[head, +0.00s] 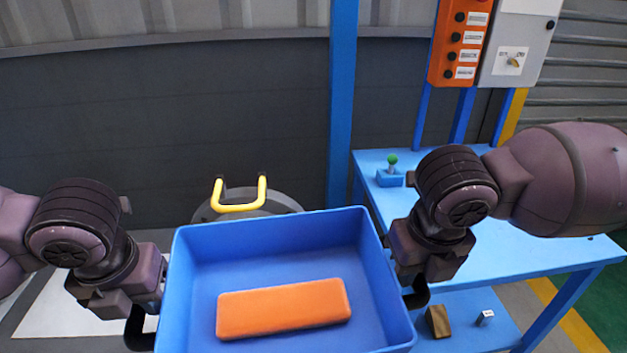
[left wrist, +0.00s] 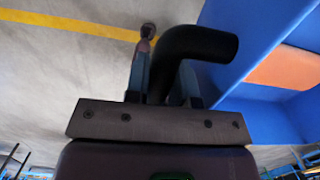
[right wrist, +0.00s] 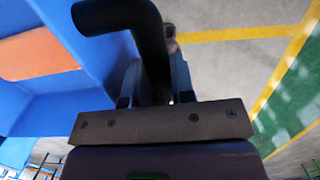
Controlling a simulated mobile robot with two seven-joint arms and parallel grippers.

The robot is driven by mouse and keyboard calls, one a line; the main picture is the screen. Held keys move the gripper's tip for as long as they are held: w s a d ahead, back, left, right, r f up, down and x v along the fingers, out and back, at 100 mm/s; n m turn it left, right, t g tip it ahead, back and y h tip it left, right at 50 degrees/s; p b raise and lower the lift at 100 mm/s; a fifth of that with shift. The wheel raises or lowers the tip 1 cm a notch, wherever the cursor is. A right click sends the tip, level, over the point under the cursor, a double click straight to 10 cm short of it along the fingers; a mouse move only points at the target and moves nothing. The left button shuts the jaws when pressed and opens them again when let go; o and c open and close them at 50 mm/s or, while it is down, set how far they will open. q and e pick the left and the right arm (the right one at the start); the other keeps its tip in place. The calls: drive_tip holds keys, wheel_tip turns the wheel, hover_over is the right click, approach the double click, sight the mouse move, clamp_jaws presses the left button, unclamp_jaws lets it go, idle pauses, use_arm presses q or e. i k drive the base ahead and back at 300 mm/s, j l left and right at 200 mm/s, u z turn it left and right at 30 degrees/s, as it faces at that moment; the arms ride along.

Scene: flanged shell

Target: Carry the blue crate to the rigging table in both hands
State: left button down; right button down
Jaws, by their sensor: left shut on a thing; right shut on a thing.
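The blue crate (head: 290,219) is in the lower middle of the head view, open at the top, with an orange block (head: 284,309) lying flat inside. It has a black handle on each short side. My left gripper (head: 147,311) is shut on the left handle (left wrist: 198,44), which shows between its fingers in the left wrist view. My right gripper (head: 413,284) is shut on the right handle (right wrist: 125,18). The crate is held between both hands; its underside is hidden. A blue table (head: 545,253), perhaps the rigging table, stands to the right, partly behind my right arm.
A green-knobbed switch (head: 391,167) sits on the blue table. Its lower shelf (head: 480,327) carries a brown block (head: 438,321) and a small metal piece (head: 485,318). A round grey object with a yellow handle (head: 240,208) stands behind the crate. A blue post (head: 342,100) rises behind.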

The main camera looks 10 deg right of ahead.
sight(488, 229)
drive_tip(key=l, duration=0.55)
drive_tip(key=i+l, duration=0.1)
drive_tip(key=l, duration=0.5)
drive_tip(key=i+l, duration=0.1)
drive_tip(key=l, duration=0.45)
drive_tip(key=i+l, duration=0.3)
drive_tip(key=i+l+z, duration=0.1)
drive_tip(key=i+l, duration=0.15)
drive_tip(key=l, duration=0.25)
